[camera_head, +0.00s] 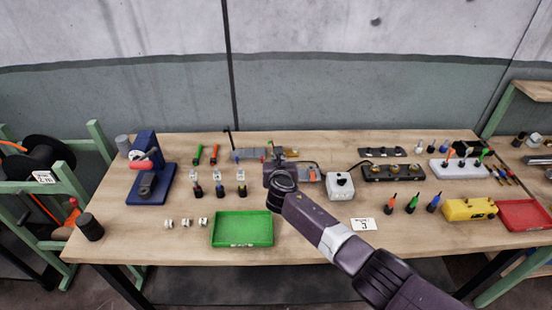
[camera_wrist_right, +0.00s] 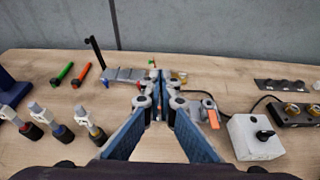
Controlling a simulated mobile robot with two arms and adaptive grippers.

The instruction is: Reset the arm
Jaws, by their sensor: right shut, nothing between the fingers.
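My right arm comes in from the lower right of the head view and reaches over the middle of the workbench (camera_head: 330,250). My right gripper (camera_head: 278,155) is above the bench, behind the wrist, and partly hidden by it. In the right wrist view its two blue-sided fingers (camera_wrist_right: 160,90) converge away from the camera, and I see nothing held between them. The gripper is shut and empty. It points towards a grey fixture (camera_wrist_right: 125,75) at the back of the bench, which the fingers partly cover. My left gripper is in no view.
A green tray (camera_head: 242,229) lies left of my wrist. A white switch box (camera_head: 340,186) stands close on the right, also in the wrist view (camera_wrist_right: 256,137). A blue press (camera_head: 151,170) stands further left, and a yellow box (camera_head: 470,209) far right. The front middle-left edge is clear.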

